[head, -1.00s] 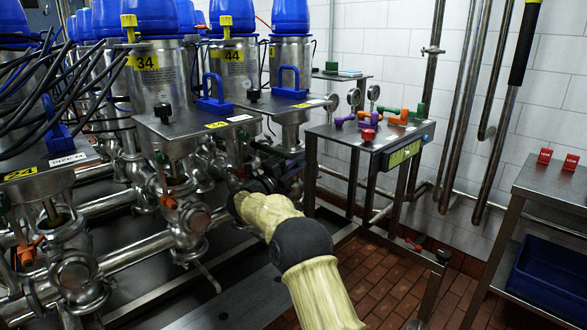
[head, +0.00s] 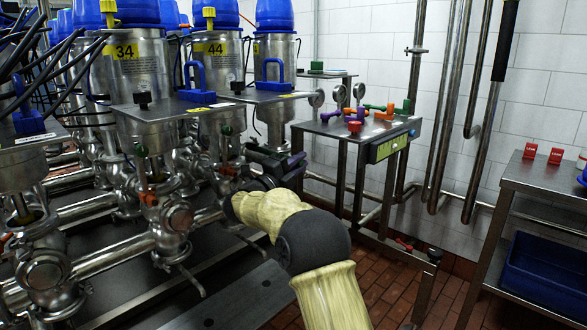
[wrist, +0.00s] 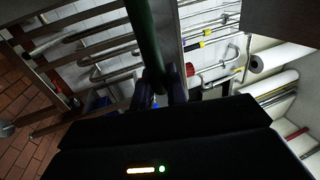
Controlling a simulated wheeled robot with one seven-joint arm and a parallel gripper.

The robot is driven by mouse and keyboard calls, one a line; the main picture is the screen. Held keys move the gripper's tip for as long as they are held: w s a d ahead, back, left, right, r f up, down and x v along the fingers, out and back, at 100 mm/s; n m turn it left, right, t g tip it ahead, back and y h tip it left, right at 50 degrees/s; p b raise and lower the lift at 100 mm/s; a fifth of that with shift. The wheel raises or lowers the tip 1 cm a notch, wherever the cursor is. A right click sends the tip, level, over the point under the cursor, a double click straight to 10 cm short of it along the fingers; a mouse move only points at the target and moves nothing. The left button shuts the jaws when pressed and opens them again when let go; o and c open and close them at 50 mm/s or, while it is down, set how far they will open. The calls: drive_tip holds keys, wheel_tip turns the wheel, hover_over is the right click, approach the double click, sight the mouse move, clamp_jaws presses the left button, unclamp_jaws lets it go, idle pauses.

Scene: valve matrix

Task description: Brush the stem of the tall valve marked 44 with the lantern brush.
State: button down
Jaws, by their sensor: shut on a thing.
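The tall valve marked 44 (head: 217,63) has a steel body, a blue cap and a yellow label. It stands behind the valve marked 34 (head: 127,66) in the head view. Its lower part is partly hidden by a steel plate and pipework, and I cannot make out its stem clearly. My gripper (head: 296,160) is low beside the pipework, to the right of valve 44. In the wrist view its purple fingers (wrist: 165,85) are shut on a long green shaft (wrist: 147,45). The shaft's far end is out of view, so I cannot confirm it is the lantern brush.
A steel stand (head: 350,128) with coloured handles and gauges is right of my arm. A side table (head: 548,180) with red tags and a blue bin (head: 545,270) stands far right. Pipes and valves crowd the left. Tiled floor (head: 385,280) is open between.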

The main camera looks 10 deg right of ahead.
drive_tip(key=shift+s+d+b, duration=0.7)
drive_tip(key=shift+s+b, duration=0.2)
drive_tip(key=shift+s, duration=0.1)
